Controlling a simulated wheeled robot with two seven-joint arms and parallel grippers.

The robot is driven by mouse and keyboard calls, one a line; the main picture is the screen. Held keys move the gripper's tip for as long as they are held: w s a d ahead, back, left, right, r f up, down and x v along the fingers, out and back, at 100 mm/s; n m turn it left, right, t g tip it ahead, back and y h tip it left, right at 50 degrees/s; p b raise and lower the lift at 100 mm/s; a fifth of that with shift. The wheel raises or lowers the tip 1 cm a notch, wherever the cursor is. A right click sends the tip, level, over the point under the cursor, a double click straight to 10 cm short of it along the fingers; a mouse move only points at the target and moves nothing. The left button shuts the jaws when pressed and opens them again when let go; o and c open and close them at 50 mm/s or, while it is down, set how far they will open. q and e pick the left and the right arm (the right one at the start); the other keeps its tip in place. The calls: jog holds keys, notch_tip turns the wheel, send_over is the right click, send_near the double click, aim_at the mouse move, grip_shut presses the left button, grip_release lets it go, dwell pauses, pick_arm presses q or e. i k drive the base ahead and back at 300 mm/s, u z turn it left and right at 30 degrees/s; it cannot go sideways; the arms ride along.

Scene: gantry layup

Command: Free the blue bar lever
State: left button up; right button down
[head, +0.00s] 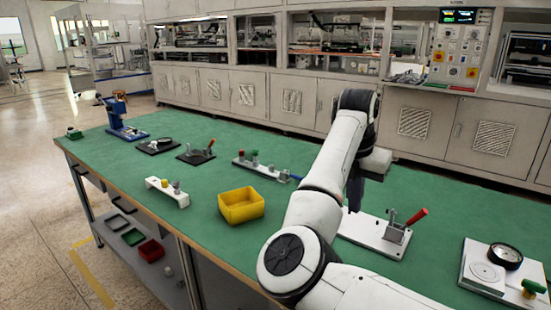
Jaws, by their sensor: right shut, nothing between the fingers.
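A small blue bar (296,177) shows at the right end of a narrow white plate (247,164) with pegs, in the middle of the table. It is small, and I cannot tell how it is held. My right gripper (354,205) points down to the right of it, shut and empty, apart from the blue bar. The gripper is over or just behind the white base plate (360,229) of a red-handled clamp (417,217); I cannot tell whether it touches. My right arm hides part of the table there. My left gripper is out of view.
A yellow bin (241,205) and a white peg block (167,191) stand on the green table (215,255). A blue press (125,131) and dark fixtures (197,152) stand at the far left. A white gauge board (483,272) lies at right. Cabinets (290,98) line the back.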

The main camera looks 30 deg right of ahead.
aim_at(296, 177)
jog(key=i, duration=1)
